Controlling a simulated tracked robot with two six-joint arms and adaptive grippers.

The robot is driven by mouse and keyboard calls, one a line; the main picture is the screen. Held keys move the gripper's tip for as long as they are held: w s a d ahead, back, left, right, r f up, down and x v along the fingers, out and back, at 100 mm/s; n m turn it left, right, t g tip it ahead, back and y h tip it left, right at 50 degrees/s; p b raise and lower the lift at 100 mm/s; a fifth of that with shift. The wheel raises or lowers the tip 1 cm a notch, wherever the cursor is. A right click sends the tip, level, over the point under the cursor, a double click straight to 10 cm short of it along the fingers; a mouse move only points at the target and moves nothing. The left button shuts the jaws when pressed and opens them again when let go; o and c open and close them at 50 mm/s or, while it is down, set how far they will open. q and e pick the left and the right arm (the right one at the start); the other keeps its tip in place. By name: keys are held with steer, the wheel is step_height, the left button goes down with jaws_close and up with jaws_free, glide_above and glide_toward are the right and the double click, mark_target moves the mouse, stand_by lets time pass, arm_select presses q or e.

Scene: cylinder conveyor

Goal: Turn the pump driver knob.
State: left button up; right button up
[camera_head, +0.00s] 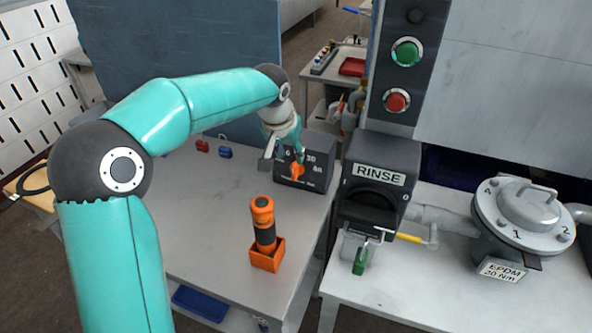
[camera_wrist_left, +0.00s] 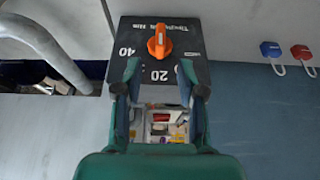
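The orange knob (camera_head: 297,172) sits on the front of a dark box with number marks (camera_head: 318,178) at the back right of the grey table. In the left wrist view the knob (camera_wrist_left: 159,42) shows upside down with the box (camera_wrist_left: 190,30), near the marks 20 and 40. My left gripper (camera_head: 283,152) is just in front of the box, beside the knob in the picture. In the wrist view its two fingers (camera_wrist_left: 160,88) are apart with nothing between them, and the knob lies beyond their tips. My right gripper is not in view.
An orange and black driver (camera_head: 263,222) stands upright in an orange holder (camera_head: 267,256) on the table (camera_head: 205,235). A RINSE unit (camera_head: 377,180) and a round pump (camera_head: 523,215) stand to the right. Red and blue padlocks (camera_head: 203,146) lie at the back.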

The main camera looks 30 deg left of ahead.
mark_target(294, 167)
arm_select(q)
steer(key=x, duration=0.9)
steer(key=shift+f+p, duration=0.15)
steer(key=shift+p, duration=0.2)
steer(key=shift+c, duration=0.2)
jaws_close()
